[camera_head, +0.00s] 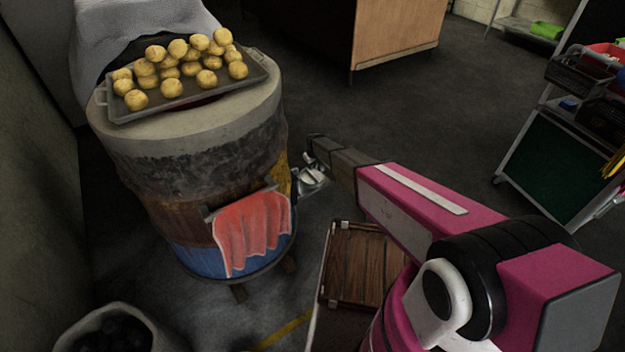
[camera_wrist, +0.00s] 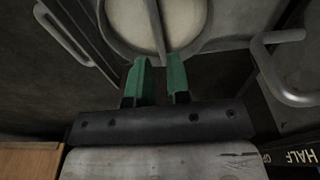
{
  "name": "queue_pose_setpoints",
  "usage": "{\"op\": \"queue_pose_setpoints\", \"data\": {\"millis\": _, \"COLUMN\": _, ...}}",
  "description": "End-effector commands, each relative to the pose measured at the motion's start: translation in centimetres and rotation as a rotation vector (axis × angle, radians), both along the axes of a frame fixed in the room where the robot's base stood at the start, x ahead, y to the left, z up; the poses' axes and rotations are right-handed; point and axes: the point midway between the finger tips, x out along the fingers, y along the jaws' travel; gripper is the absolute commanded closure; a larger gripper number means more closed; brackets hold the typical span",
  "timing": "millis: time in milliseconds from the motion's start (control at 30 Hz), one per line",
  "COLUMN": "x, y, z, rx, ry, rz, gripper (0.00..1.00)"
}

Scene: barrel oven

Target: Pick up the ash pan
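My gripper shows in the wrist view as two green fingers (camera_wrist: 161,72) with a clear gap between them and nothing held. In the head view its dark end (camera_head: 318,150) is just right of the barrel oven (camera_head: 195,150), above the floor. I cannot identify the ash pan for certain. Small metallic items (camera_head: 312,177) lie just below my gripper, partly hidden. In the wrist view a pale round disc (camera_wrist: 185,25) with a grey bar across it lies ahead of the fingertips. I cannot tell whether this is the pan.
A tray (camera_head: 190,101) of several buns sits on the oven top. A red cloth (camera_head: 255,232) hangs on its front. A bucket (camera_head: 88,325) of dark lumps stands front left. A wooden-topped box (camera_head: 362,262) stands below my arm. A metal handle (camera_wrist: 270,75) shows right in the wrist view.

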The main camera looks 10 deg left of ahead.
Motion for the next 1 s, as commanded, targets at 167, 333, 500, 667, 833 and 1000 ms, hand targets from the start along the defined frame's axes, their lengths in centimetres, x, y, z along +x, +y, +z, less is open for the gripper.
{"op": "queue_pose_setpoints", "data": {"millis": 167, "x": 0.4, "y": 0.3, "z": -2.7, "rx": 0.000, "ry": 0.000, "rz": -0.001, "gripper": 0.83}}
{"op": "queue_pose_setpoints", "data": {"millis": 333, "x": 0.3, "y": 0.2, "z": -3.6, "rx": 0.000, "ry": 0.000, "rz": -0.001, "gripper": 0.83}}
{"op": "queue_pose_setpoints", "data": {"millis": 500, "x": 0.2, "y": -0.1, "z": -5.5, "rx": 0.000, "ry": 0.000, "rz": -0.001, "gripper": 0.83}}
{"op": "queue_pose_setpoints", "data": {"millis": 667, "x": 0.3, "y": -0.1, "z": -7.8, "rx": -0.001, "ry": 0.001, "rz": -0.001, "gripper": 0.83}}
{"op": "queue_pose_setpoints", "data": {"millis": 833, "x": 0.2, "y": -0.1, "z": -8.5, "rx": 0.000, "ry": 0.000, "rz": -0.001, "gripper": 0.83}}
{"op": "queue_pose_setpoints", "data": {"millis": 1000, "x": 0.2, "y": -0.1, "z": -8.4, "rx": 0.000, "ry": 0.000, "rz": -0.001, "gripper": 0.93}}
